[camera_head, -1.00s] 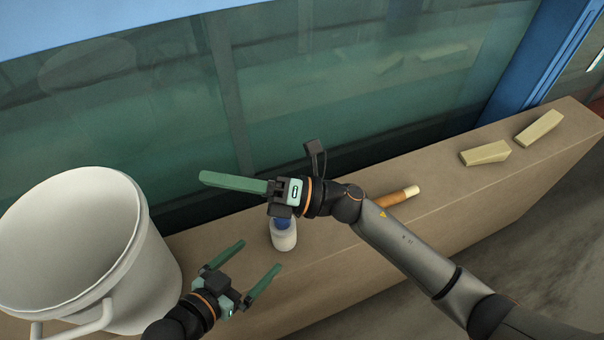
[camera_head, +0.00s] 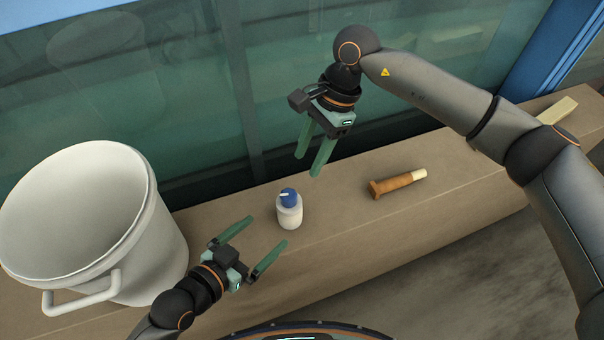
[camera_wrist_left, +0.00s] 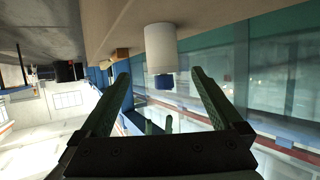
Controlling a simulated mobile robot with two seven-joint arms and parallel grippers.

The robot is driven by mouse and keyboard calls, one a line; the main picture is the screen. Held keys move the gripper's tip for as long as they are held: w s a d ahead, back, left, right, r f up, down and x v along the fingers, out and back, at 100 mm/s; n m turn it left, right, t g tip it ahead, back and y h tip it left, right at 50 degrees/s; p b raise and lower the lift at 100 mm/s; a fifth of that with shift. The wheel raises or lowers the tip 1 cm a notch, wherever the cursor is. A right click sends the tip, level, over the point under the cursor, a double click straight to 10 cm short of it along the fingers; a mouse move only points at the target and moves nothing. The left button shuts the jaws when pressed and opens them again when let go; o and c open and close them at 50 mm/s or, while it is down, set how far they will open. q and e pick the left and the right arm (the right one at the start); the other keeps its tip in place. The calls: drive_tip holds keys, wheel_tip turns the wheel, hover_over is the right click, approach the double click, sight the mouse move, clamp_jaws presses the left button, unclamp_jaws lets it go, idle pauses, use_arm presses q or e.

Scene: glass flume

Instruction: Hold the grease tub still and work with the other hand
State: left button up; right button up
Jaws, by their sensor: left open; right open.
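The grease tub appears to be the small white container (camera_head: 289,215) with a blue top, upright on the ledge. It shows upside down in the left wrist view (camera_wrist_left: 160,45). My left gripper (camera_head: 268,230) is open, its fingers pointing toward the tub from the lower left; the tub is ahead of the fingertips, apart from them as far as I can see. My right gripper (camera_head: 308,166) is open and empty, fingers pointing down, above and behind the tub near the glass. It is not holding anything.
A large white bucket (camera_head: 165,235) stands at the left. A brown tool with a cream tip (camera_head: 395,184) lies right of the tub. A pale block (camera_head: 557,110) lies at the far right, partly behind my right arm. Glass panels (camera_head: 200,100) rise behind the ledge (camera_head: 340,225).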

sight(293, 209)
use_arm(q)
drive_tip(key=x, duration=1.2)
drive_tip(key=shift+f, duration=0.1)
drive_tip(key=shift+s, duration=0.1)
drive_tip(key=shift+c, duration=0.2)
